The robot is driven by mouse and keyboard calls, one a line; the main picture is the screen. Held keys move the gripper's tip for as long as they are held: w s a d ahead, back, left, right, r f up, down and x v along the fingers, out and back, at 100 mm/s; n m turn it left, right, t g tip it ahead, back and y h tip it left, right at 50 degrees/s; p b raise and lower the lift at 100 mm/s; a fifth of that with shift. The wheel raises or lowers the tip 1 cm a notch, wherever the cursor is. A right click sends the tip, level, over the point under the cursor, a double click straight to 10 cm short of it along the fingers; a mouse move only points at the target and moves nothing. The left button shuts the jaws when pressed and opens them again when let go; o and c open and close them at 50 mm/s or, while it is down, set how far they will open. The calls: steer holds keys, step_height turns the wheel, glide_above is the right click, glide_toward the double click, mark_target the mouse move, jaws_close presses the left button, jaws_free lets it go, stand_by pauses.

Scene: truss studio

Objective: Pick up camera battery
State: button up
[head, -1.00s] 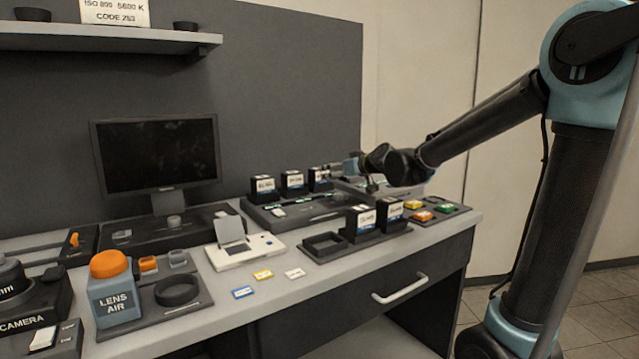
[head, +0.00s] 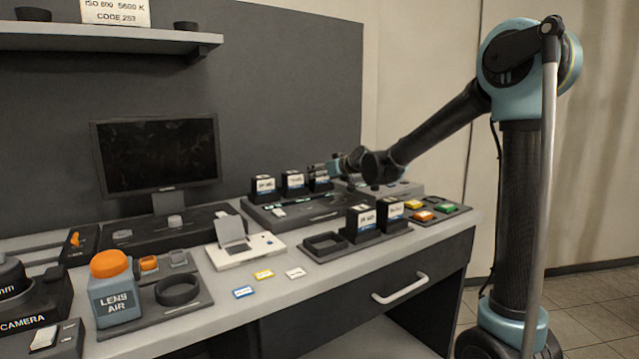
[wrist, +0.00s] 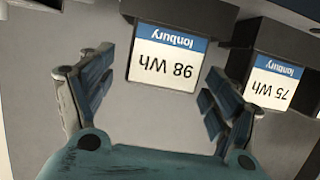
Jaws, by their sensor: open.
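Dark block-shaped camera batteries with white and blue labels stand on the desk. Three are at the back: left (head: 263,185), middle (head: 292,181) and right (head: 319,182). Two more, left (head: 361,221) and right (head: 391,212), stand in the front holder. My gripper (head: 328,169) is at the rear right battery and partly hides it. In the wrist view, my open gripper (wrist: 157,85) has its fingers spread to either side of a battery labelled 98 Wh (wrist: 168,58), which reads upside down. A 75 Wh battery (wrist: 272,80) is just right of it, outside the fingers.
The front holder has an empty slot (head: 325,241) at left. A tray with coloured blocks (head: 440,213) is at right. A white device (head: 246,250), small cards (head: 264,274), a lens air bottle (head: 114,292) and a monitor (head: 155,153) are further left.

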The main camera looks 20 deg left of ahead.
steer(key=shift+x, duration=1.1)
steer(key=c, duration=1.6)
step_height(320, 180, up, 10)
